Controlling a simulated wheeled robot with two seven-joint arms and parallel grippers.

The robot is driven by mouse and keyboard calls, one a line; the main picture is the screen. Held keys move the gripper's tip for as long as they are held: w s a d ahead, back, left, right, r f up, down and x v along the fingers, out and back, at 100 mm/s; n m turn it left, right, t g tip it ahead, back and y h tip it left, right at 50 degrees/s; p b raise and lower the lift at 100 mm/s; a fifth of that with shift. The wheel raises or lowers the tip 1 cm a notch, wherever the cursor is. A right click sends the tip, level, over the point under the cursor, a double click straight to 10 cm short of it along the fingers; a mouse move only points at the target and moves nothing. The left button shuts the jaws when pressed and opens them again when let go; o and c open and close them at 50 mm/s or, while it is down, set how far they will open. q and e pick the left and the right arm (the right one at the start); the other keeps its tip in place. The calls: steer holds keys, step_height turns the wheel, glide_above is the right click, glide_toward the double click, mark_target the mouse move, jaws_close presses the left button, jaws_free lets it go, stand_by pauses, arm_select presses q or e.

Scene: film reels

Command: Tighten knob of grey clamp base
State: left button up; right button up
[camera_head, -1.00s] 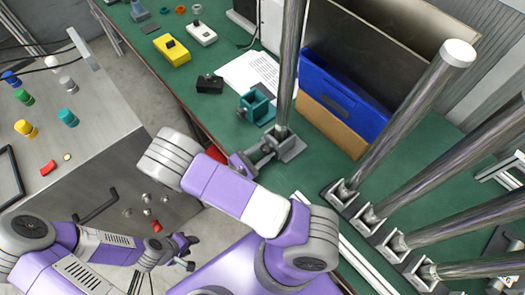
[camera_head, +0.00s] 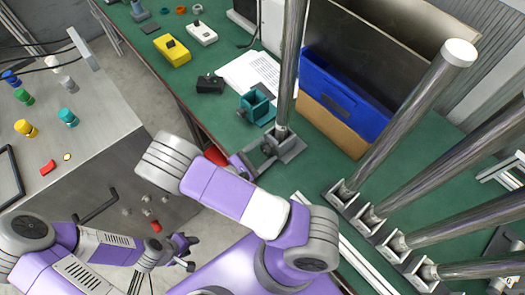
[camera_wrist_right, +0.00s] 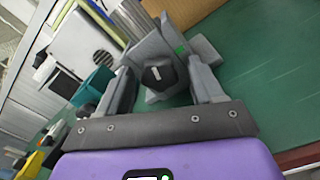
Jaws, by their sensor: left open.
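The grey clamp base (camera_head: 291,146) stands on the green bench and holds an upright metal post (camera_head: 287,75). In the right wrist view, the clamp base (camera_wrist_right: 148,48) has a dark knob (camera_wrist_right: 159,77) facing me. My right gripper (camera_wrist_right: 158,70) is open, with one finger on each side of the knob and visible gaps between. In the head view, my right gripper (camera_head: 266,152) is at the clamp's near left side, partly hidden by my forearm. My left gripper (camera_head: 187,252) is open and empty, low at left, away from the bench.
A teal clamp-like part (camera_head: 257,104) and a black box (camera_head: 210,84) lie left of the post. A blue bin (camera_head: 340,95) stands behind it. Several slanted metal posts (camera_head: 415,118) in bases occupy the right. A grey cabinet (camera_head: 85,150) stands at left.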

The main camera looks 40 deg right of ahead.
steer(key=a, duration=0.4)
steer(key=a+p, duration=0.1)
steer(key=a, duration=0.1)
steer(key=shift+s+a, duration=0.25)
steer(key=shift+a, duration=0.5)
steer(key=shift+s, duration=0.1)
